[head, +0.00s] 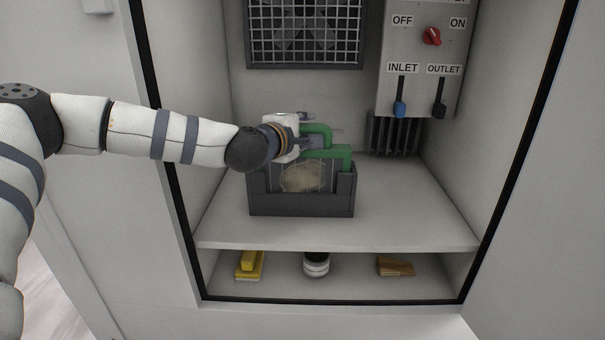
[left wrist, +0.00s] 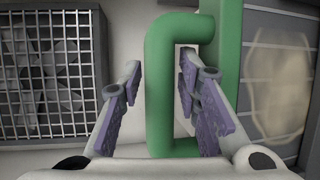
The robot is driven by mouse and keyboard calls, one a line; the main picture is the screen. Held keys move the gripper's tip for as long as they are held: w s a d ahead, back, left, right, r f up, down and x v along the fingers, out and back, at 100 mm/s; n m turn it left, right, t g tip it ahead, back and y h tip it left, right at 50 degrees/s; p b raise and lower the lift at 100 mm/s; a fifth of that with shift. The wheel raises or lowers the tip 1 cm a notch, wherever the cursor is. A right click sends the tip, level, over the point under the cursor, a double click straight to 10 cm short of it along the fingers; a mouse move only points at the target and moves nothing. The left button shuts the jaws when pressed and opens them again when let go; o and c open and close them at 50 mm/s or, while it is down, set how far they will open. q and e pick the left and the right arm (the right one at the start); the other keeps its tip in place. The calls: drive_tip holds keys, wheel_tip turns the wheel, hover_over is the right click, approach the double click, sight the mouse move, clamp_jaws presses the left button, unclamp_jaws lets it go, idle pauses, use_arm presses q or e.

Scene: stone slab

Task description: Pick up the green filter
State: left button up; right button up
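The green filter (head: 343,155) stands upright in a dark grey open-topped holder (head: 300,205) on the cabinet's upper shelf. It has a green frame and handle and a grid-lined panel with a brownish patch. My left gripper (head: 313,142) is at its handle, partly covering the filter's top. In the left wrist view, the green handle (left wrist: 160,90) rises between the two purple-padded fingers of my left gripper (left wrist: 160,78). One finger is in the handle's opening, with small gaps on both sides of the bar. My right gripper is out of view.
A grille with a fan (head: 304,32) is on the back wall. A control box (head: 425,60) with a red knob and two levers hangs at right. The lower shelf holds a yellow item (head: 249,266), a striped jar (head: 316,265) and a brown block (head: 395,267). The shelf right of the holder is clear.

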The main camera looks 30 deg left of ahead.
use_arm(q)
drive_tip(key=shift+r, duration=0.1)
clamp_jaws()
